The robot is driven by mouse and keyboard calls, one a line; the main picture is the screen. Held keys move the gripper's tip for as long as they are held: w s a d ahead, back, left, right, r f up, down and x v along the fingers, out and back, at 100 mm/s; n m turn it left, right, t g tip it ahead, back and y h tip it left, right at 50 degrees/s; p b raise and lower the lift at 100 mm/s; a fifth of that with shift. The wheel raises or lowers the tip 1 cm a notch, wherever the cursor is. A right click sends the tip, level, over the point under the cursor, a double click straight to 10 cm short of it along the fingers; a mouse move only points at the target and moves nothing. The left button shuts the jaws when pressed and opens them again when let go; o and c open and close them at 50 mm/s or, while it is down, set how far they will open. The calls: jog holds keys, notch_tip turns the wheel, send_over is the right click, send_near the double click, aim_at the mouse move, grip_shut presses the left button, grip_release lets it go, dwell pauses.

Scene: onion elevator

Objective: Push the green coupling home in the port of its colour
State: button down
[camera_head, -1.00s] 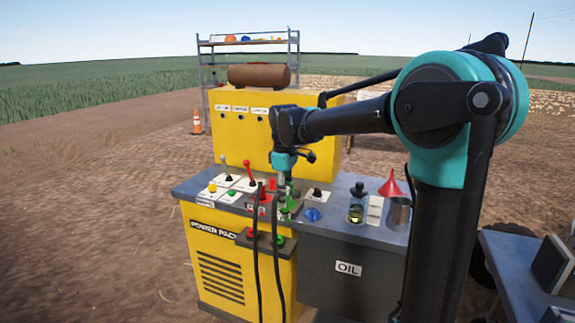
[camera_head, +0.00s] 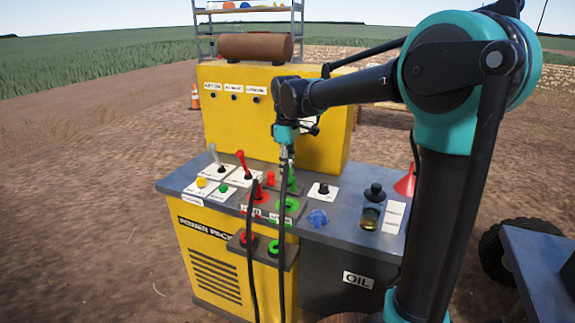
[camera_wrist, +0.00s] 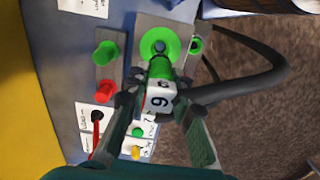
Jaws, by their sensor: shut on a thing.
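My gripper (camera_head: 286,146) is shut on the green coupling (camera_wrist: 161,68), which has a white numbered band and a black hose. The gripper stands above the console top. The green port is a green ring (camera_head: 289,203) with a dark centre on a grey plate. In the wrist view this green port (camera_wrist: 160,45) lies just beyond the coupling's tip, which overlaps the ring's near edge in the picture. In the head view the coupling appears raised above the port, and the hose hangs down in front of it. The exact gap is unclear.
An upright red fitting (camera_head: 270,179) and green fitting (camera_head: 292,181) stand behind the ports. Levers, including a red one (camera_head: 242,160), stand to the left. A blue crumpled thing (camera_head: 318,218), an oil bottle (camera_head: 371,207) and a red funnel (camera_head: 405,184) are to the right.

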jog(key=shift+f, duration=2.4)
